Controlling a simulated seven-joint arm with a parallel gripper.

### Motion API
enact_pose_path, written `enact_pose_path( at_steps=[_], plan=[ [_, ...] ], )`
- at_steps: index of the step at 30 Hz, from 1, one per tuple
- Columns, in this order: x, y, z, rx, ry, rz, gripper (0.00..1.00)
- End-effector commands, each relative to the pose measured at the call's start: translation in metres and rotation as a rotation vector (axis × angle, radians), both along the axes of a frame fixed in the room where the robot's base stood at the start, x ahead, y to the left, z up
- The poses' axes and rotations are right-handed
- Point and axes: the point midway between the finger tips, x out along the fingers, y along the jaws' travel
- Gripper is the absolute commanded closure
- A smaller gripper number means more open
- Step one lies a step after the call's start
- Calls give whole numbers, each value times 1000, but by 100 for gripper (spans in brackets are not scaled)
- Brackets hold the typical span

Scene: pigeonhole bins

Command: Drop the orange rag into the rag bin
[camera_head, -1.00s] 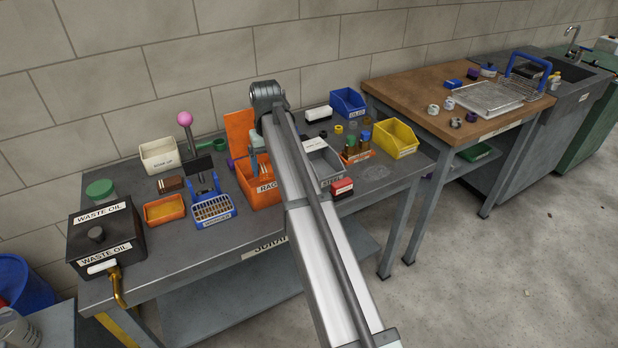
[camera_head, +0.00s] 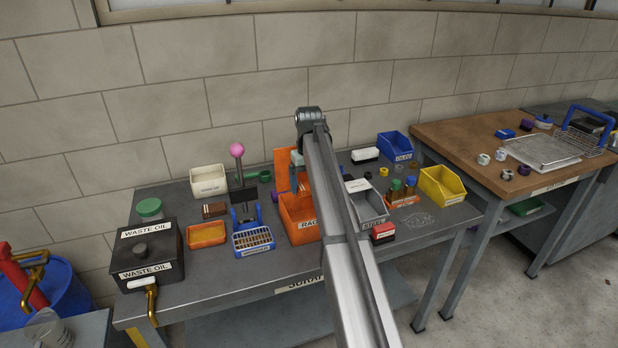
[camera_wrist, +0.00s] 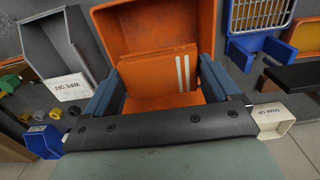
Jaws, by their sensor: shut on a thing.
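The orange rag (camera_wrist: 158,72) is a folded square with two white stripes, seen in the wrist view between the blue fingers of my gripper (camera_wrist: 160,80). My gripper is shut on it. The orange rag bin (camera_head: 298,218) stands mid-bench with part of its "RAG" label showing and an orange panel (camera_head: 283,166) upright behind it. In the wrist view the bin (camera_wrist: 140,22) lies behind and below the rag, and the rag appears over its opening. In the head view my arm covers the bin's right part, and I cannot make out the rag.
Left of the bin stand a blue rack (camera_head: 254,240), an orange tray (camera_head: 206,235) and the black waste oil box (camera_head: 147,253). A pink-knobbed lever (camera_head: 237,151) rises behind.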

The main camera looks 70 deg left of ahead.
Motion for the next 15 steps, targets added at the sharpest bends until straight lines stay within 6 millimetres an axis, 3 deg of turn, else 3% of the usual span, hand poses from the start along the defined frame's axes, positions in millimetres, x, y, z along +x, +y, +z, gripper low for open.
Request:
enact_pose_path(
  at_steps=[15],
  plan=[
    [0, -1, -51, -2, 0, -1, 44]
  ],
)
